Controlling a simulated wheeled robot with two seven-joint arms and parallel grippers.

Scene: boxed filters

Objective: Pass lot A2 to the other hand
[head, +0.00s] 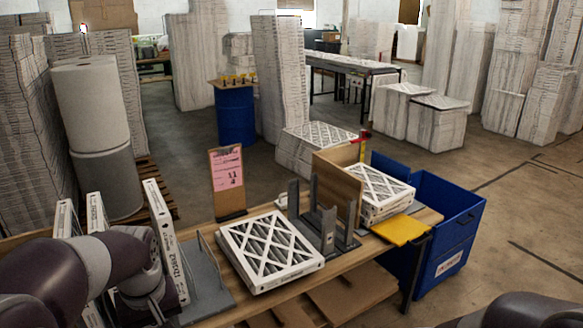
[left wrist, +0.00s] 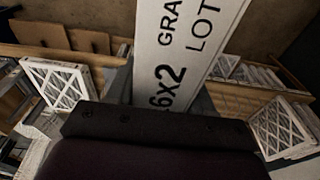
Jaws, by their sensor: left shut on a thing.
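My left gripper (head: 150,302) is at the lower left of the head view, partly hidden by my own arm. It is shut on a white boxed filter (head: 166,242) standing upright at the grey rack (head: 205,285). I cannot tell whether the filter touches the rack. Two more upright filters, one at the far left (head: 66,218) and one beside it (head: 97,212), stand behind my arm. My right gripper is out of view.
A filter (head: 270,250) lies flat on the wooden bench. Behind it are a grey upright fixture (head: 328,232), a pink sign (head: 227,168) and stacked filters (head: 380,190) by a wooden panel. A yellow plate (head: 400,230) and a blue bin (head: 455,220) are at the right.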

